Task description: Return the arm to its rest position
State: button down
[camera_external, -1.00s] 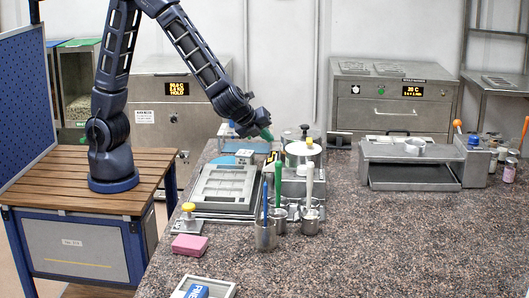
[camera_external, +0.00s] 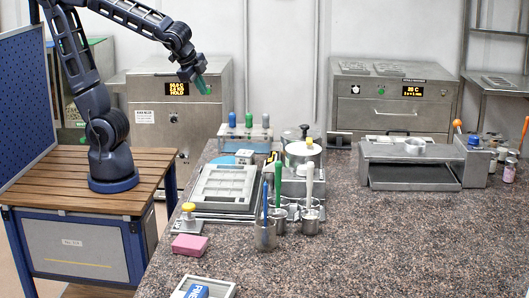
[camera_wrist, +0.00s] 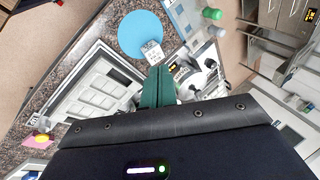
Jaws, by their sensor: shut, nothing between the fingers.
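My gripper (camera_external: 200,86) has green fingers and hangs in the air above the back left edge of the granite counter, in front of the left steel cabinet. In the wrist view its green fingers (camera_wrist: 158,87) are shut together with nothing between them. My dark blue arm rises from its base on the wooden-topped bench and reaches to the right.
The granite counter (camera_external: 350,250) holds a grey mould tray (camera_external: 228,188), a rack with coloured-capped bottles (camera_external: 248,133), cups with tools (camera_external: 265,236) and a pink block (camera_external: 189,245). A blue disc (camera_wrist: 140,35) lies below. A blue pegboard (camera_external: 25,95) stands left of my arm.

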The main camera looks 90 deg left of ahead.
jog(key=s+d+r+n+h, duration=0.1)
jog(key=s+n, duration=0.1)
jog(key=s, duration=0.3)
jog(key=s+d+r+n+t+h, duration=0.1)
jog(key=s+d+n+h, duration=0.1)
jog(key=s, duration=0.4)
jog(key=shift+d+r+n+h, duration=0.15)
jog(key=shift+r+n+h, duration=0.15)
jog(key=shift+n, duration=0.1)
dwell(2.4)
